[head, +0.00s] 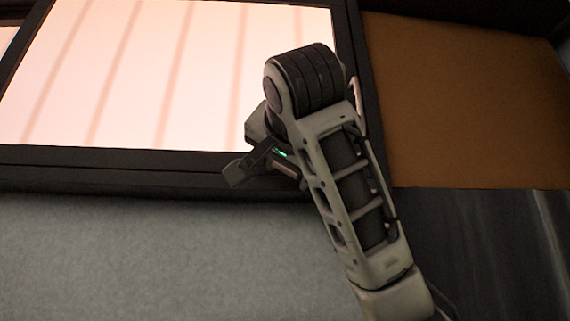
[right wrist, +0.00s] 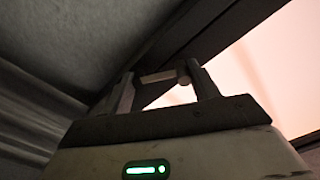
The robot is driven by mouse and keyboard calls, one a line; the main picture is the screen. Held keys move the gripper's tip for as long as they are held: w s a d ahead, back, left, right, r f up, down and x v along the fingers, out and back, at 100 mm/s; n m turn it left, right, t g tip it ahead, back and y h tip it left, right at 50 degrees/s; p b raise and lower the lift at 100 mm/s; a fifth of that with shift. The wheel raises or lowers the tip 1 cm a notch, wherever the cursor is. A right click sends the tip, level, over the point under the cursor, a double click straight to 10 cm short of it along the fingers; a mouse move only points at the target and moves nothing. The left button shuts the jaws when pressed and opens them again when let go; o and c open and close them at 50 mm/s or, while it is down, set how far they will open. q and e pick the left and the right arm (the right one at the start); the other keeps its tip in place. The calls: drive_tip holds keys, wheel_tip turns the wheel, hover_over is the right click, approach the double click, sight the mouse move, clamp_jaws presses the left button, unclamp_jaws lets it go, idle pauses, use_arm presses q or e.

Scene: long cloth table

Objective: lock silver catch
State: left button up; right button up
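My right gripper (head: 262,172) is in front of the lower dark frame of a bright window in the head view. In the right wrist view its two fingers (right wrist: 162,88) stand apart, near the dark frame. A short greyish bar (right wrist: 160,76) with a rounded end shows between the fingertips. It may be the silver catch, but it is too dark and small to be sure. I cannot tell whether the fingers touch it. No catch shows clearly in the head view, where my arm covers part of the frame. My left gripper is not in view.
The bright window (head: 130,80) has a dark frame (head: 120,170). A grey wall (head: 150,260) lies below it. A brown panel (head: 460,105) is on the right, with a dark grey surface (head: 480,240) beneath it.

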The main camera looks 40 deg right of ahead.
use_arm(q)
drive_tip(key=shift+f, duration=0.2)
use_arm(e)
drive_tip(key=shift+m+b, duration=0.4)
drive_tip(key=shift+m, duration=0.1)
use_arm(q)
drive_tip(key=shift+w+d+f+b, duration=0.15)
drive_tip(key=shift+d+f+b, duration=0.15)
drive_tip(key=shift+b, duration=0.8)
use_arm(e)
drive_tip(key=m, duration=0.4)
drive_tip(key=s+d+r+m, duration=0.1)
drive_tip(key=m, duration=0.3)
drive_tip(key=d+m, duration=0.1)
drive_tip(key=m, duration=0.3)
drive_tip(key=shift+s+d+r+m, duration=0.15)
drive_tip(key=shift+s+d+m, duration=0.1)
drive_tip(key=shift+m, duration=0.15)
drive_tip(key=o, duration=1)
drive_tip(key=shift+s, duration=0.1)
